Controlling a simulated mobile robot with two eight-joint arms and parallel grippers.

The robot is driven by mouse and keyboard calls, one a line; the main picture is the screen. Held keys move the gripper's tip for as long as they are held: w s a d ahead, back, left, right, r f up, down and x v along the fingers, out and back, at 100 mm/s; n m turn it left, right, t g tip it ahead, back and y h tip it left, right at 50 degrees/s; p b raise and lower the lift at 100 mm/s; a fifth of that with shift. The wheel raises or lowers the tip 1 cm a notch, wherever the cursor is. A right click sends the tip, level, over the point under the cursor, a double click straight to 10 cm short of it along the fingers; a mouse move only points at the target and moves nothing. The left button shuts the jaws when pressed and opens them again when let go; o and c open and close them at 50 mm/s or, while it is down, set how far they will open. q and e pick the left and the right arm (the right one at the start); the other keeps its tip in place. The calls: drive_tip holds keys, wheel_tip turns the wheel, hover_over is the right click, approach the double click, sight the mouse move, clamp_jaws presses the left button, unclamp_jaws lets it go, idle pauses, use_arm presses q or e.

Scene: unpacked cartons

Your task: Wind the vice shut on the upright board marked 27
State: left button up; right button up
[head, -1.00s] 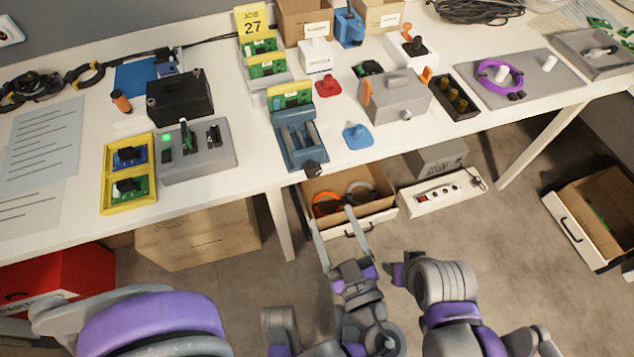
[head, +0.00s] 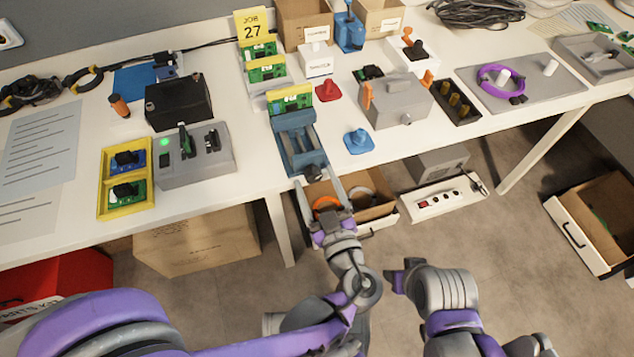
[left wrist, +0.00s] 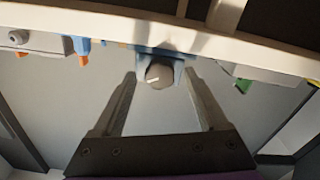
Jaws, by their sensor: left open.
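The blue vice (head: 289,127) stands near the table's front edge, with a green board (head: 290,100) upright at its back end. A small yellow label is on the board; its number is too small to read. The vice's dark round knob (head: 312,172) faces the front edge. My left gripper (head: 317,181) is open and empty, its fingertips on either side of the knob. In the left wrist view the knob (left wrist: 158,75) with a white mark shows between the two fingers; I cannot tell whether they touch it. My right gripper (head: 396,279) hangs low in front of the table, its jaws unclear.
A yellow JOB 27 sign (head: 252,27) stands behind other upright boards. A blue stamp-like piece (head: 358,141) and a grey box with orange clips (head: 397,103) are right of the vice. A grey fixture (head: 200,160) is to the left.

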use_arm(q)
drive_tip(key=shift+c, duration=0.3)
clamp_jaws()
drive_tip(key=shift+m, duration=0.4)
